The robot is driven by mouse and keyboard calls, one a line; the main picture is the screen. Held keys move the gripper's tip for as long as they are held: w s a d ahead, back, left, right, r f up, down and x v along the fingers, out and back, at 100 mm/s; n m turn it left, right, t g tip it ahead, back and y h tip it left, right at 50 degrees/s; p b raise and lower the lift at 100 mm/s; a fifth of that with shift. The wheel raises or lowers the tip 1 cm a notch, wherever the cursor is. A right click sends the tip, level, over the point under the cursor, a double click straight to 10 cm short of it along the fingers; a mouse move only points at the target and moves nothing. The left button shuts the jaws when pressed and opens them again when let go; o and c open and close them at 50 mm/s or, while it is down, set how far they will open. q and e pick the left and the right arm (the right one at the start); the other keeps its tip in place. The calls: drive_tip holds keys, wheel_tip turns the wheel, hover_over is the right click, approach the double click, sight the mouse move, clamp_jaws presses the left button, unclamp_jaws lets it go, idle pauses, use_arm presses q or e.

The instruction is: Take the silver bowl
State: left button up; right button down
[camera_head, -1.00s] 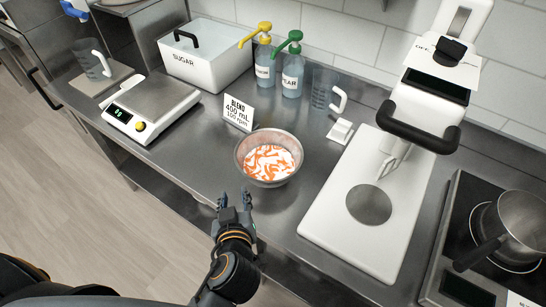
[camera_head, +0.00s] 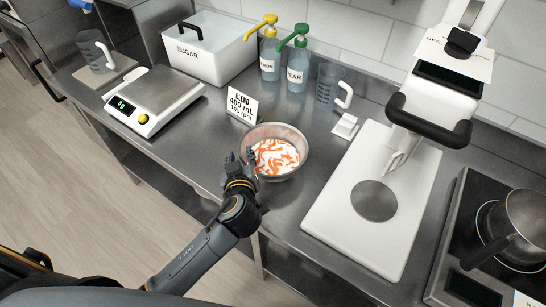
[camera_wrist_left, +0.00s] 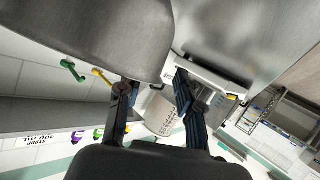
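The silver bowl (camera_head: 298,150) stands upright on the steel counter, with white contents and orange pieces inside. My left gripper (camera_head: 240,158) is at the bowl's left rim in the head view, one fingertip overlapping the rim. In the left wrist view the bowl's grey outer wall (camera_wrist_left: 80,35) fills the upper left. There the fingers of my left gripper (camera_wrist_left: 152,92) are apart, with a visible gap. I cannot tell whether they touch the bowl. My right gripper is not in view.
A BLEND sign (camera_head: 242,105) stands behind the bowl. A scale (camera_head: 155,98) is to the left. A white depositor machine (camera_head: 350,205) with a round grey disc is to the right. Pump bottles (camera_head: 297,72) and a clear jug (camera_head: 329,82) stand behind. A pot (camera_head: 525,225) sits on the cooktop.

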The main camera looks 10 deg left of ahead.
use_arm(q)
drive_tip(key=shift+x, duration=0.9)
drive_tip(key=shift+s, duration=0.15)
drive_tip(key=shift+c, duration=0.8)
clamp_jaws()
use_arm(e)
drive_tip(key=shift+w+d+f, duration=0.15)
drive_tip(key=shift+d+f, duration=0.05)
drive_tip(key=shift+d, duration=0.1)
use_arm(q)
drive_tip(key=shift+r, duration=0.15)
